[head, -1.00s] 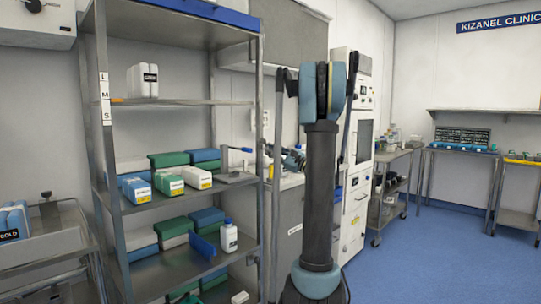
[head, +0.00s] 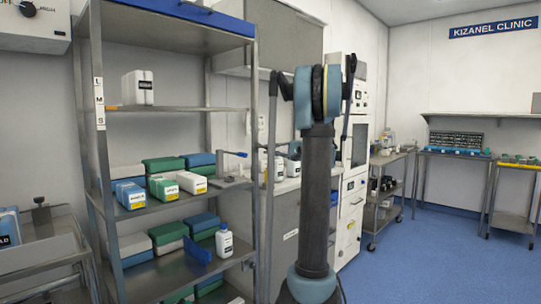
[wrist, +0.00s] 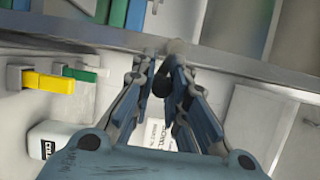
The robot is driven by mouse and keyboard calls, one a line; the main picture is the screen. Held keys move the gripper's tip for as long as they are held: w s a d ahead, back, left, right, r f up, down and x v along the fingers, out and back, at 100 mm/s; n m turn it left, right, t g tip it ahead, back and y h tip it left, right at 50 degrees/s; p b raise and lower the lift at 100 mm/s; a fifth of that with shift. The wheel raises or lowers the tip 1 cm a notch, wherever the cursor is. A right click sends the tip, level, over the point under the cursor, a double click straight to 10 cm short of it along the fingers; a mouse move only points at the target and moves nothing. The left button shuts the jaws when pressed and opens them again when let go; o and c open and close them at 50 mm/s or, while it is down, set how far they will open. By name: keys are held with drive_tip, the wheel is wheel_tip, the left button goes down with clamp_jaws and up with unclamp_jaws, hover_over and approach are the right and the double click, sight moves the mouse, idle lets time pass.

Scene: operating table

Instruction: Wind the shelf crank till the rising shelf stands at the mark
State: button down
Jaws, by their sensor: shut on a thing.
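My gripper is hidden behind my arm in the head view. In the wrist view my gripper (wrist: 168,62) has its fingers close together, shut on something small.
Boxes and bottles (head: 163,187) fill the rack's lower shelves. White bottles (head: 279,169) stand on the counter right of the rack. In the wrist view a metal edge (wrist: 240,62) crosses beyond the fingertips, and a white bottle (wrist: 62,138) lies left. Blue floor (head: 430,250) at right is clear.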

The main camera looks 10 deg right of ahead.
drive_tip(key=shift+r+n, duration=0.3)
drive_tip(key=shift+n, duration=0.5)
drive_tip(key=shift+r, duration=0.1)
drive_tip(key=c, duration=1.6)
unclamp_jaws()
drive_tip(key=v, duration=1.2)
drive_tip(key=shift+w+d+r, duration=0.1)
drive_tip(key=shift+w+r, duration=0.05)
drive_tip(key=shift+r, duration=0.1)
